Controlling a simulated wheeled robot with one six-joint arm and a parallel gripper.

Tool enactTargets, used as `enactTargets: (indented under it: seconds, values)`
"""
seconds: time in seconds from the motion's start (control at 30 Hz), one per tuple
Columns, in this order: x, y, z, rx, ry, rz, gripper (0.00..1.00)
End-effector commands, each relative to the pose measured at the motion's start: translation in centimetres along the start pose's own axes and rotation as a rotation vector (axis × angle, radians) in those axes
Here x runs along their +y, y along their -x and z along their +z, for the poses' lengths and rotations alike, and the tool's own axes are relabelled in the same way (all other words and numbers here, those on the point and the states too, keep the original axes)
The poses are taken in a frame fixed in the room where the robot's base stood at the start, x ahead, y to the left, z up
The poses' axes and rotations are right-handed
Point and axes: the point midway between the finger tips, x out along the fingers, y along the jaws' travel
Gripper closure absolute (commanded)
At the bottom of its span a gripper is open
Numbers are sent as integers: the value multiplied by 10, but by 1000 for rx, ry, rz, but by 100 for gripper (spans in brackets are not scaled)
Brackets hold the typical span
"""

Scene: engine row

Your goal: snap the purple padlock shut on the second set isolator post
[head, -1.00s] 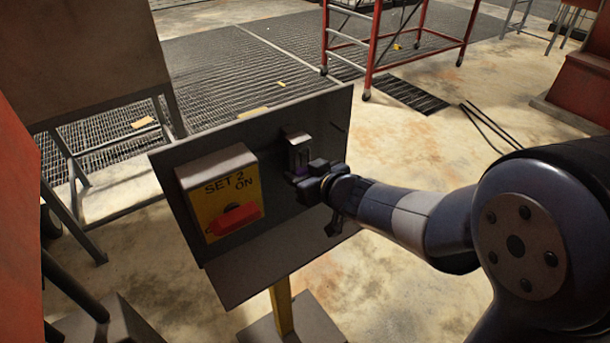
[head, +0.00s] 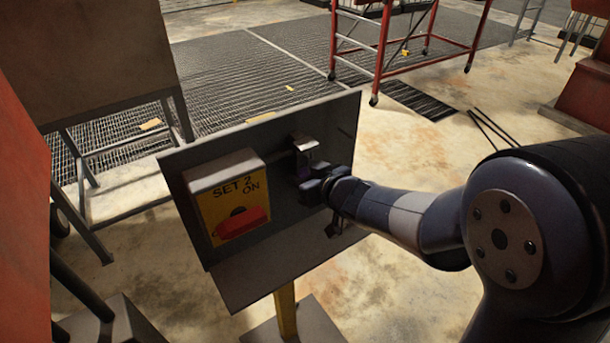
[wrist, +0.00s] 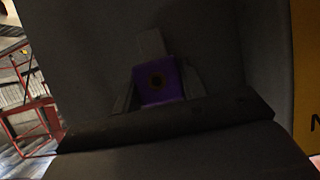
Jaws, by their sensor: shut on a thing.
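The purple padlock (wrist: 158,82) is between the fingers of my gripper (wrist: 158,95) in the wrist view, with a dark round mark on its face. In the head view, a little of the padlock (head: 304,169) shows at the tip of my gripper (head: 308,183), which is shut on it. A small pale bracket (head: 305,144) stands out from the grey panel just above. Whether the shackle is around a post, and whether it is closed, I cannot tell. The yellow SET 2 isolator box (head: 226,198), with a red handle (head: 243,223), is left of my gripper.
The grey panel (head: 180,165) stands on a yellow post (head: 285,312) with a flat foot. A red wheeled frame (head: 383,50) is behind it. A dark cabinet (head: 85,60) and a red surface (head: 22,190) are at the left. Floor right of the panel is mostly clear.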

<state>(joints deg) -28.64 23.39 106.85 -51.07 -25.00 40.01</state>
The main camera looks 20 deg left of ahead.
Motion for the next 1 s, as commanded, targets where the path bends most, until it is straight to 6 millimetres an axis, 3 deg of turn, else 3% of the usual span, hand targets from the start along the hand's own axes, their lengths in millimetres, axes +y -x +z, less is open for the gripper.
enactTargets:
  seconds: [1.0]
  values:
    - [0, 8, -20, 1, 1, 0, 86]
